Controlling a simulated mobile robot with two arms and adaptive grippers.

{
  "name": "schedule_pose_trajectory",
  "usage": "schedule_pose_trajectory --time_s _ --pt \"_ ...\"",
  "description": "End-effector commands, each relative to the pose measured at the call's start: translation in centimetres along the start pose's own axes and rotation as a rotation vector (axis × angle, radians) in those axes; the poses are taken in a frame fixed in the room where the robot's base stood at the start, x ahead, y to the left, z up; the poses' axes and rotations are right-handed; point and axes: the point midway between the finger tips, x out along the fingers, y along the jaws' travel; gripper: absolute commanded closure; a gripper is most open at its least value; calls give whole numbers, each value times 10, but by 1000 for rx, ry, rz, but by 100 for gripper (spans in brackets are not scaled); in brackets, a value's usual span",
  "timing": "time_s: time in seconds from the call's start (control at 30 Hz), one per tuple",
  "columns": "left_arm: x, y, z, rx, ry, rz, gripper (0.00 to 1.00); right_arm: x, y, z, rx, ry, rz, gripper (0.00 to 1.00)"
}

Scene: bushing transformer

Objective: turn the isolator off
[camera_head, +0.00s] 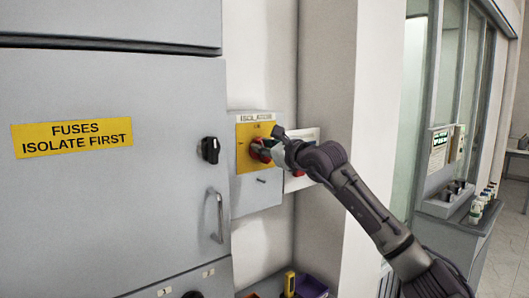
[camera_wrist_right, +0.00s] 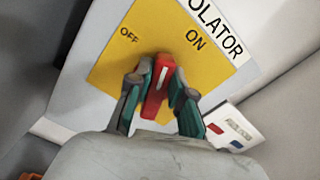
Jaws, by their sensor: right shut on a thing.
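The isolator is a grey box (camera_head: 257,195) with a yellow plate (camera_head: 248,163) on the wall beside the large cabinet. Its red handle (camera_head: 257,150) is partly hidden by my right gripper (camera_head: 270,147) in the head view. In the right wrist view the red handle (camera_wrist_right: 157,88) stands between the two fingers of my right gripper (camera_wrist_right: 160,98), which is shut on it. The handle's white mark points up the picture, between the OFF label (camera_wrist_right: 129,36) and the ON label (camera_wrist_right: 195,39). My left gripper is not in view.
The grey cabinet (camera_head: 110,190) with a black knob (camera_head: 210,150) and a bar handle (camera_head: 217,215) is at the left. A small white panel (camera_wrist_right: 235,127) with red and blue parts is close beside the isolator. A wall pillar (camera_head: 327,70) stands to the right.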

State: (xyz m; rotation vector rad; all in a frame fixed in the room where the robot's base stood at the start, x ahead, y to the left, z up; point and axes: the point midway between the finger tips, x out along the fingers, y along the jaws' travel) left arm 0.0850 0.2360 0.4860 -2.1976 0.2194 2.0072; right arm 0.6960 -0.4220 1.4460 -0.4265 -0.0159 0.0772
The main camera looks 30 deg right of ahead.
Motion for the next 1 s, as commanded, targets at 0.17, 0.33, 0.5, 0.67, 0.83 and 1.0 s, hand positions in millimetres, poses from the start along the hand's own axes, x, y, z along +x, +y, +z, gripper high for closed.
schedule_pose_trajectory --time_s 0.17,0.33,0.5,0.67,0.83,1.0 --pt "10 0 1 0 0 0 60 0 4 -1 -167 -3 -1 100" --pt "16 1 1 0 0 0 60 0 6 -1 -329 -3 -1 100" --pt "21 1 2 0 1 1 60 0 9 -2 -491 -2 -1 100" --pt "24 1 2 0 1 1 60 0 11 -4 -642 -2 -1 100" --pt "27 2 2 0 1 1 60 0 13 -6 -798 -1 0 100" --pt "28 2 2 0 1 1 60 0 14 -7 -934 -1 0 100"
